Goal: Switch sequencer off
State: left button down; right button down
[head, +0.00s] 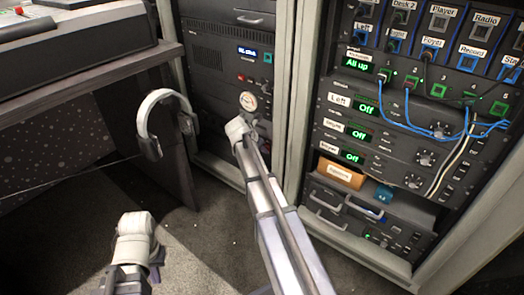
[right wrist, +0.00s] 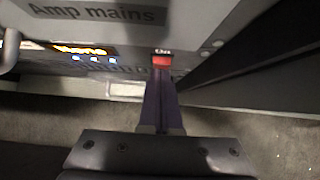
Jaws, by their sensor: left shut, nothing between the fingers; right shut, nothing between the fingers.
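In the right wrist view, a red lit switch (right wrist: 162,60) with a small light label above it sits on a dark panel. Beside it are an amber display (right wrist: 82,50) and blue lights, under a plate reading "Amp mains" (right wrist: 95,12). I take this unit to be the sequencer. My right gripper (right wrist: 162,85) is shut and empty, its fingertips just below the red switch in the picture; I cannot tell whether they touch. In the head view my right arm hides the switch. My left gripper (head: 153,266) is shut and empty, low at left, mostly hidden.
In the head view, the left rack (head: 205,40) has a round dial (head: 248,101). The right rack (head: 305,120) holds units with green displays and hanging blue cables (head: 430,132). Headphones (head: 150,145) hang by the desk (head: 85,60). Floor between desk and racks is clear.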

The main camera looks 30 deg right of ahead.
jog(key=shift+f, duration=0.25)
jog(key=shift+r, duration=0.15)
jog(key=a+f+p+v, duration=0.1)
jog(key=p+v, duration=0.9)
jog(key=v, duration=0.4)
jog(key=shift+s+a+f, duration=0.15)
jog(key=shift+s+a, duration=0.1)
jog(key=shift+a, duration=0.05)
jog(key=shift+f, duration=0.1)
